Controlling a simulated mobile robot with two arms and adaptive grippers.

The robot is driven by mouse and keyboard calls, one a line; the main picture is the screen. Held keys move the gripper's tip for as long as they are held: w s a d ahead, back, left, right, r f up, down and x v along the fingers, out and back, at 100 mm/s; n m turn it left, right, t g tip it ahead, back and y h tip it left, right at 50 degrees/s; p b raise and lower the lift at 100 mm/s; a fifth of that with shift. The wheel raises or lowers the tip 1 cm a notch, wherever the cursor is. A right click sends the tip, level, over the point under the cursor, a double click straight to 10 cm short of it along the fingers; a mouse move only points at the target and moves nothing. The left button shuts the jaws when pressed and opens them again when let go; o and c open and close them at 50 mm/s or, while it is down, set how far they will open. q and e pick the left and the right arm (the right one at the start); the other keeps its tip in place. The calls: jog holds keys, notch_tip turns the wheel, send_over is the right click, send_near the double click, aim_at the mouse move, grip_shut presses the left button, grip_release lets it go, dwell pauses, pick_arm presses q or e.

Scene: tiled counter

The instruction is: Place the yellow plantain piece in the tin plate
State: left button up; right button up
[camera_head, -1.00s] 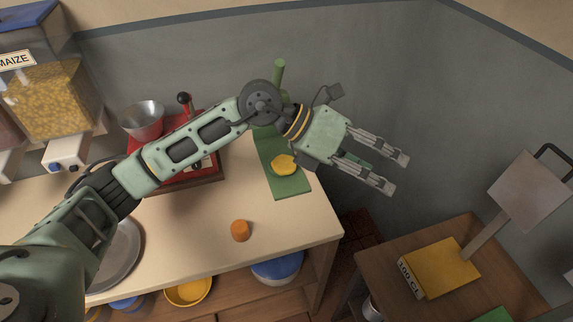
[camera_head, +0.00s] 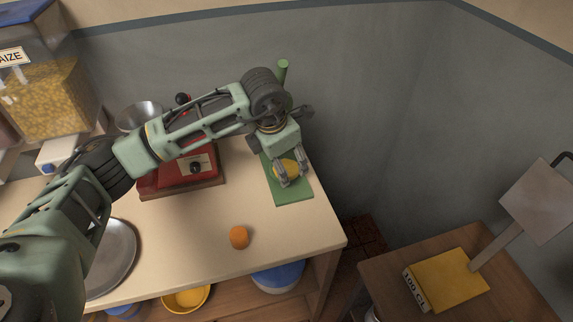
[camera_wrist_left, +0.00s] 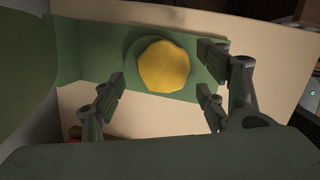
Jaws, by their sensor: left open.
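The yellow plantain piece (camera_head: 285,167) lies on a green board (camera_head: 292,195) at the right end of the counter. My left gripper (camera_head: 291,182) is open and points down over the board, partly covering the piece. In the left wrist view the round, flattened yellow piece (camera_wrist_left: 164,66) shows on the green board (camera_wrist_left: 100,38), beyond the spread fingers of the left gripper (camera_wrist_left: 160,98). Whether a finger touches it I cannot tell. The tin plate (camera_head: 113,258) is grey and round, at the counter's left front, partly hidden by my left arm. My right gripper is out of view.
An orange piece (camera_head: 239,237) stands on bare counter between plate and board. A red machine (camera_head: 178,181) with a metal funnel (camera_head: 139,114) stands behind my left arm.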

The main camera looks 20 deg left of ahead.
pick_arm(q)
jog(key=shift+x, duration=0.85)
jog(key=shift+c, duration=0.5)
jog(key=c, duration=1.2)
jog(key=shift+r, duration=0.1)
